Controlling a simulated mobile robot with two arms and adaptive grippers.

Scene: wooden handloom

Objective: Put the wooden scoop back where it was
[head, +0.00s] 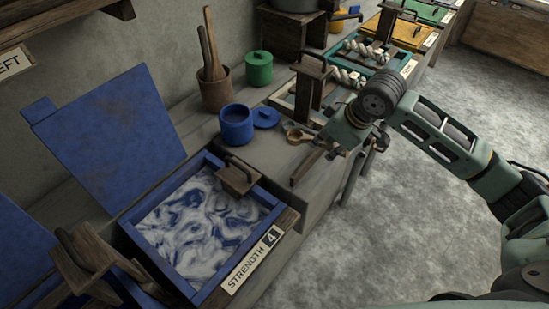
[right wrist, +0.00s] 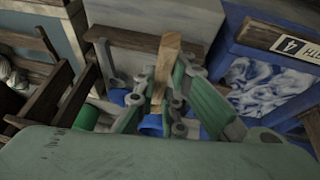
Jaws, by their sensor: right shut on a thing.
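My right gripper (head: 332,150) is low over the front part of the counter, beside the blue pot. It is shut on the wooden scoop, whose straight handle (head: 307,168) sticks out towards the counter's front edge. In the right wrist view the pale wooden handle (right wrist: 167,65) stands between the fingers (right wrist: 158,98). A small round wooden bowl (head: 298,134) shows just left of the gripper; whether it joins the handle is hidden. I cannot tell whether the scoop touches the counter. My left gripper does not show.
The blue pot (head: 236,124) and its blue lid (head: 266,117) stand close by. The vat (head: 205,296) marked STRENGTH 4 lies left, with a wooden block (head: 238,176) at its corner. A brown pot of sticks (head: 215,90) and a green jar (head: 259,68) stand behind.

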